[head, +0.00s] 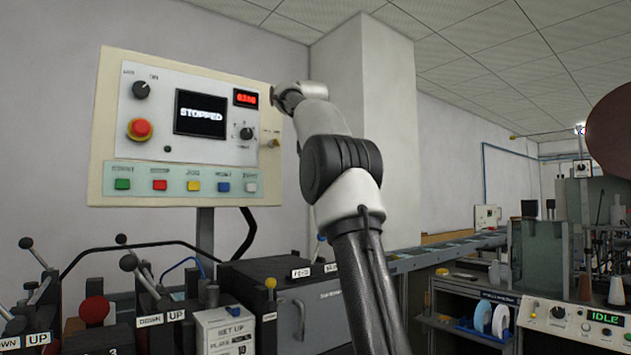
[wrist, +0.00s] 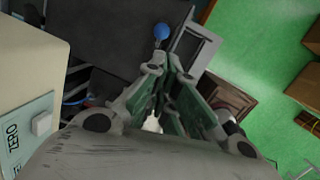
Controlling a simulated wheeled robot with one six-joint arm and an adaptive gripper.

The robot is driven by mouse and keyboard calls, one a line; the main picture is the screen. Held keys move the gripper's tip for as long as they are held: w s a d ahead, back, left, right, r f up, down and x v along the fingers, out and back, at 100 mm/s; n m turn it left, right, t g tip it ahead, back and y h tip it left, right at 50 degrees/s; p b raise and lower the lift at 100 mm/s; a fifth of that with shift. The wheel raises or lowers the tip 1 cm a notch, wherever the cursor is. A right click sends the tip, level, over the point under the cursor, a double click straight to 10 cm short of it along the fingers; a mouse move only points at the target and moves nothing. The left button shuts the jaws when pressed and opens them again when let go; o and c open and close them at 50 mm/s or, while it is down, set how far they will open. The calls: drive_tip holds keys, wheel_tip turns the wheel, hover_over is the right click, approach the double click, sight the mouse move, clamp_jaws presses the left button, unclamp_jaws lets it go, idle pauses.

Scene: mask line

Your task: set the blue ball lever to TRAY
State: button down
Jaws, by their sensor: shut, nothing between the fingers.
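The blue ball (wrist: 161,32) of the lever shows in the wrist view, above the tips of my gripper (wrist: 170,72) in the picture. The ball looks apart from the fingers, though the depth between them is hard to judge. The lever's lower part and the TRAY mark cannot be made out.
The control panel (head: 180,130) reading STOPPED stands left of my arm; its edge and ZERO button (wrist: 42,123) are close by in the wrist view. Other levers (head: 93,309) with black and red knobs stand lower left. A dark cabinet (head: 290,300) lies below.

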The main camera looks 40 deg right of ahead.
drive_tip(key=shift+s+r, duration=0.15)
drive_tip(key=shift+r, duration=0.55)
